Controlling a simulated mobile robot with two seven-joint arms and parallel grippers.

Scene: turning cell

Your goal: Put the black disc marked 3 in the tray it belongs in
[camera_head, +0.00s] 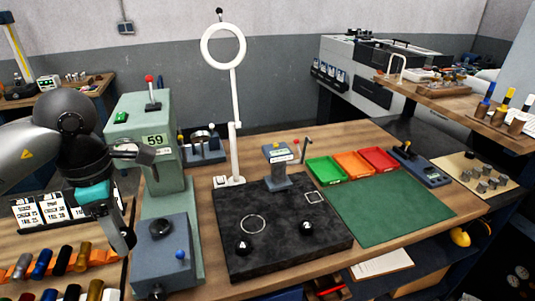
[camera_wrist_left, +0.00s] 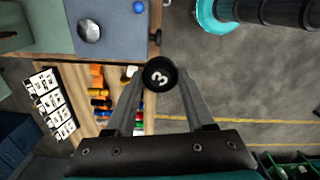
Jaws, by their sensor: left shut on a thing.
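My left gripper (camera_head: 124,238) hangs at the left, beside the grey box of the green machine. In the left wrist view, its two fingers (camera_wrist_left: 160,84) are shut on the black disc marked 3 (camera_wrist_left: 160,74), with the white number facing the camera. In the head view I cannot clearly tell the disc from the dark fingers. A green tray (camera_head: 325,171), an orange tray (camera_head: 352,165) and a red tray (camera_head: 379,159) stand in a row at the back of the bench, apart from the gripper. My right gripper is not in view.
A black plate (camera_head: 280,265) carries a disc marked 4 (camera_head: 243,247) and another black disc (camera_head: 307,228). The green machine (camera_head: 147,150) and a tall white ring stand (camera_head: 234,110) rise between gripper and trays. The green mat (camera_head: 390,205) is clear.

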